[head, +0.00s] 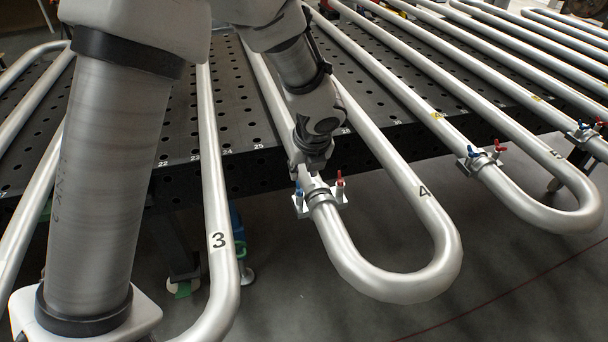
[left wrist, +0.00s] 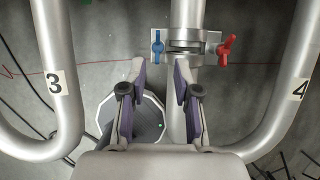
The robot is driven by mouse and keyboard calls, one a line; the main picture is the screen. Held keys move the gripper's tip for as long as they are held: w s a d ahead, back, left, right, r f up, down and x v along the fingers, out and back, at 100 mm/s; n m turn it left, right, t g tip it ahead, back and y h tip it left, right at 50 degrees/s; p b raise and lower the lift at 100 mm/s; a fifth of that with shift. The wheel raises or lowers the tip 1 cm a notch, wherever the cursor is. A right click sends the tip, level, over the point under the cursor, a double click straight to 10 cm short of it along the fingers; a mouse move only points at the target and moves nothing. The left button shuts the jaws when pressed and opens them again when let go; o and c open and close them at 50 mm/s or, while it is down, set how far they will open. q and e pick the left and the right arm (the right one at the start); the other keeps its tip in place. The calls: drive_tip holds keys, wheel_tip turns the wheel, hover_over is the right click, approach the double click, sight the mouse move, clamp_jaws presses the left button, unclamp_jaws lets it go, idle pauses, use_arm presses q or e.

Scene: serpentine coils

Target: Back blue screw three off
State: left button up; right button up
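A metal clamp (head: 318,199) sits around a tube of the coil between labels 3 and 4. It carries a blue screw (head: 299,190) on the left and a red screw (head: 340,181) on the right. My left gripper (head: 310,167) is right above this clamp and partly hides it. In the left wrist view the gripper (left wrist: 160,80) is open and empty. The blue screw (left wrist: 158,48) shows upright just beyond the gap between its fingertips, apparently apart from them. The red screw (left wrist: 227,48) is tilted, right of the fingers. My right gripper is not in view.
Bent tubes marked 3 (head: 218,240) and 4 (head: 424,191) flank the clamp. More clamps with blue and red screws stand on coils to the right, one nearby (head: 481,157). A dark perforated table (head: 235,110) lies under the coils. Open floor shows in front.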

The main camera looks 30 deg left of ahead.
sight(300, 187)
use_arm(q)
drive_tip(key=b+x, duration=0.1)
drive_tip(key=x, duration=0.2)
drive_tip(key=b+x, duration=0.1)
drive_tip(key=x, duration=0.2)
drive_tip(key=shift+s+f, duration=0.15)
drive_tip(key=shift+f, duration=0.25)
drive_tip(key=shift+a+f, duration=0.1)
drive_tip(key=shift+s, duration=0.1)
clamp_jaws()
